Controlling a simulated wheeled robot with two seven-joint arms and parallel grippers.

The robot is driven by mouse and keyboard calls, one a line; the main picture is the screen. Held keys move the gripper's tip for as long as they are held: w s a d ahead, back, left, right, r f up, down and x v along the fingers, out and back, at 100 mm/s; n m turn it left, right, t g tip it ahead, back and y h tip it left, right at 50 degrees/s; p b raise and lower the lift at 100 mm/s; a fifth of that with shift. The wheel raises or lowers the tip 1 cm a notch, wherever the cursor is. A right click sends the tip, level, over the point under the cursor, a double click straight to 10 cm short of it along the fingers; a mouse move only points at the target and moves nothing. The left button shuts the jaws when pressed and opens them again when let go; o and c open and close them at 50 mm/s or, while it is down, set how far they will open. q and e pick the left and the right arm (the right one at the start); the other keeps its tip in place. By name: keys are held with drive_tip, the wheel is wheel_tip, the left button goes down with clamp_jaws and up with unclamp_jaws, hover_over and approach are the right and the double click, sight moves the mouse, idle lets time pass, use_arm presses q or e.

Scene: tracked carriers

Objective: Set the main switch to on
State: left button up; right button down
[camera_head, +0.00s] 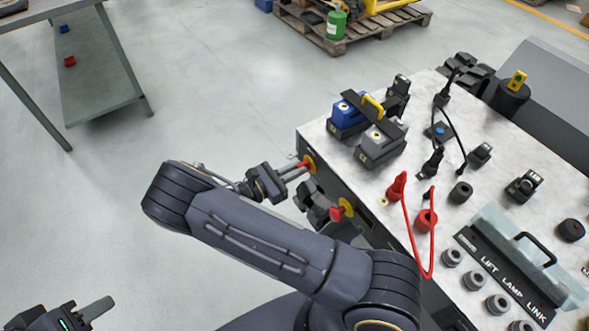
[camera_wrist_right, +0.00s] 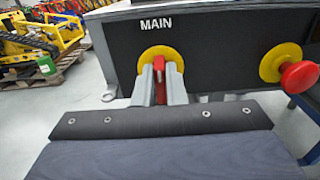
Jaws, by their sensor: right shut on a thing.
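The main switch is a red handle (camera_wrist_right: 161,90) on a round yellow plate (camera_wrist_right: 158,54) under the word MAIN, on the dark side panel of the bench. In the right wrist view the handle looks upright relative to the label. My right gripper (camera_head: 302,168) is shut on the red handle, with one finger on each side in the right wrist view (camera_wrist_right: 161,84). The fingers hide part of the handle. In the head view the yellow plate (camera_head: 309,162) shows at the bench edge. My left gripper (camera_head: 95,309) is at the lower left, far from the switch, and partly out of frame.
A red mushroom knob on a yellow plate (camera_wrist_right: 298,76) sits right of the switch on the same panel. The bench top (camera_head: 330,133) carries blue and grey blocks, a black cable, red plugs with a red lead and a LIFT LAMP LINK panel. Open floor lies left.

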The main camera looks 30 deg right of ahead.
drive_tip(key=m+b, duration=0.2)
drive_tip(key=m, duration=0.1)
drive_tip(key=m+b, duration=0.2)
drive_tip(key=m, duration=0.1)
drive_tip(key=m+b, duration=0.2)
drive_tip(key=shift+s+f+m, duration=0.35)
drive_tip(key=shift+s+m, duration=0.05)
drive_tip(key=m+b, duration=0.1)
drive_tip(key=m, duration=0.1)
drive_tip(key=m+b, duration=0.2)
drive_tip(key=shift+s+f+m, duration=0.15)
drive_tip(key=shift+f+m, duration=0.05)
drive_tip(key=shift+m, duration=0.1)
drive_tip(key=m+b, duration=0.2)
drive_tip(key=m, duration=0.2)
drive_tip(key=shift+f, duration=0.1)
drive_tip(key=shift+m+b, duration=0.3)
drive_tip(key=shift+b, duration=0.05)
drive_tip(key=c, duration=1.5)
unclamp_jaws()
